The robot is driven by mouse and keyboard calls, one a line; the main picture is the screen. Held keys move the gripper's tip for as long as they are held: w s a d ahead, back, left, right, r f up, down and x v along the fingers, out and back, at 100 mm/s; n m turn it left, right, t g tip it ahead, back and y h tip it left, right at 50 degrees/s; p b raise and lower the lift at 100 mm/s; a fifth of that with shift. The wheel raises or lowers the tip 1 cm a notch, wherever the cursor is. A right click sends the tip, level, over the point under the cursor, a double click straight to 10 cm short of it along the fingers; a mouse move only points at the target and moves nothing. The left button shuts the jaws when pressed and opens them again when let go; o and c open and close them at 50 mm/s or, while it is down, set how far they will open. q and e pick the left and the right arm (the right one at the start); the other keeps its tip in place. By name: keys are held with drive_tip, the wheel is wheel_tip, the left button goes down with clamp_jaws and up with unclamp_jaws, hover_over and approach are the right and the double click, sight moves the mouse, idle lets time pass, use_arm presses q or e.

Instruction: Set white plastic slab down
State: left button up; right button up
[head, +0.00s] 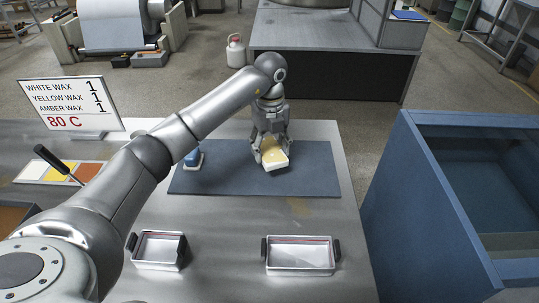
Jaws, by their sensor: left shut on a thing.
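My left gripper (270,145) is over the right half of the blue-grey mat (320,173), with its fingers pointing down. It is shut on the white plastic slab (276,163), a small block with a pale yellowish top. The slab is slightly tilted in the picture, and its front part shows below the fingers. I cannot tell whether its underside touches the mat. My right gripper is not in view.
A blue object (194,159) stands on the mat at left. Two metal trays with dark handles, left (159,249) and right (300,255), sit near the front. A sign (70,105) and colour samples (62,172) are at left. A blue bin (435,215) stands right.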

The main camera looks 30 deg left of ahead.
sight(270, 148)
use_arm(q)
drive_tip(key=shift+w+a+f, duration=0.2)
drive_tip(key=shift+w+f, duration=0.05)
drive_tip(key=shift+f, duration=0.15)
wheel_tip(270, 148, down, 3)
drive_tip(key=shift+p, duration=0.55)
drive_tip(key=shift+f, duration=0.15)
drive_tip(key=shift+f, duration=0.15)
drive_tip(key=o, duration=1.1)
drive_tip(key=shift+c, duration=0.2)
drive_tip(key=shift+r, duration=0.2)
wheel_tip(270, 148, up, 12)
drive_tip(key=shift+b, duration=0.8)
